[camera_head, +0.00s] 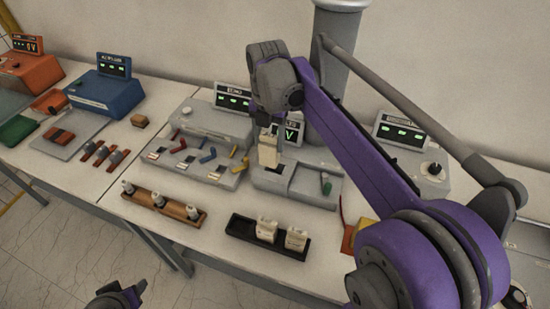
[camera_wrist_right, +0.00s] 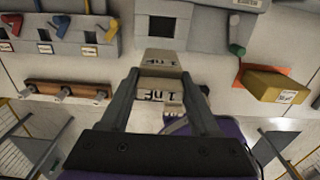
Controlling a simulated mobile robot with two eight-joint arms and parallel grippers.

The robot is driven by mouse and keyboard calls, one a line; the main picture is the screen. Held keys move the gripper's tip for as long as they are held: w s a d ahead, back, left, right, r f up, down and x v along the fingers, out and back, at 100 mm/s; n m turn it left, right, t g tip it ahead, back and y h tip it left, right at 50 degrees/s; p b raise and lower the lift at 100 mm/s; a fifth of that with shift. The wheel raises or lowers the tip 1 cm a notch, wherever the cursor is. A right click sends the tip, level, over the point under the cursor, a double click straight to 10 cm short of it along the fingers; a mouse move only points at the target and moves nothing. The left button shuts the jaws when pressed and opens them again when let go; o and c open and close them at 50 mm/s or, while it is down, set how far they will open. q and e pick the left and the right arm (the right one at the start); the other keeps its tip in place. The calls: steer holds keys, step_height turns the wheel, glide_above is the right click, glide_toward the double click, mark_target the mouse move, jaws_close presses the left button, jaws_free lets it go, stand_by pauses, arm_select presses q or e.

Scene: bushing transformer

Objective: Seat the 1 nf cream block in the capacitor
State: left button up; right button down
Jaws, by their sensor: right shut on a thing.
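The 1 nF cream block (camera_head: 268,152) is between the fingers of my right gripper (camera_head: 268,133). It hangs upright over the grey unit with a dark slot (camera_head: 297,183), which looks like the capacitor. In the wrist view the block (camera_wrist_right: 160,88) shows its "1 nF" label between the two fingers (camera_wrist_right: 160,100). My left gripper (camera_head: 118,298) shows only in part at the bottom edge, away from the units.
A black tray (camera_head: 240,228) with two cream blocks stands in front. A grey switch unit (camera_head: 205,150) with coloured levers stands left of the slot unit. A yellow block (camera_head: 365,235) lies at the right.

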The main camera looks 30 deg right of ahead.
mark_target(276, 147)
steer(key=w+d+f+b, duration=0.1)
steer(key=f, duration=0.3)
steer(key=d+f+b, duration=0.1)
steer(key=f+b, duration=0.1)
steer(key=f, duration=0.1)
steer(key=w+d+f+b, duration=0.1)
steer(key=f+b, duration=0.1)
steer(key=f, duration=0.2)
steer(key=shift+w+d+f, duration=0.1)
steer(key=shift+w+f, duration=0.25)
steer(key=shift+s+f, duration=0.15)
steer(key=shift+f, duration=0.1)
steer(key=shift+r, duration=0.15)
steer(key=shift+w+f, duration=0.2)
steer(key=shift+w, duration=0.05)
steer(key=c, duration=0.5)
jaws_free()
steer(key=o, duration=0.4)
steer(key=shift+s, duration=0.15)
arm_select(q)
steer(key=s+f, duration=0.3)
steer(key=f, duration=0.4)
steer(key=shift+s+f+g, duration=0.25)
steer(key=shift+f+g, duration=0.05)
steer(key=shift+g, duration=0.1)
